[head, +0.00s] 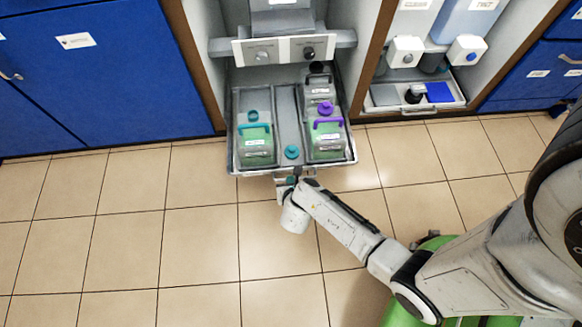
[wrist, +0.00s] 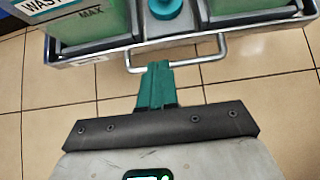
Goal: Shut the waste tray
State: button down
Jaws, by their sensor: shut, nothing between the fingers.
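The waste tray (head: 262,172) is a grey tray pulled out of the middle bay over the tiled floor. It carries green-filled containers, and a partly cut-off "WAST" label shows in the wrist view. Its silver bar handle (wrist: 200,61) runs along the front, below the tray rim (wrist: 100,54). My gripper (head: 294,177) is at the tray's front edge in the head view. In the wrist view its teal fingers (wrist: 157,68) are together and empty, with their tips overlapping the handle's left part. I cannot tell whether they touch it.
A left container (head: 256,145) and a right container (head: 326,140) stand in the tray, with a teal cap (head: 291,152) between them. Blue cabinets (head: 100,85) flank the bays. Another tray (head: 445,103) sits in the right bay. The floor in front is clear.

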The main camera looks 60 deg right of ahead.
aim_at(289, 170)
jog(key=b+x, duration=0.2)
jog(key=x, duration=0.4)
jog(key=shift+b, duration=0.4)
jog(key=shift+d, duration=0.1)
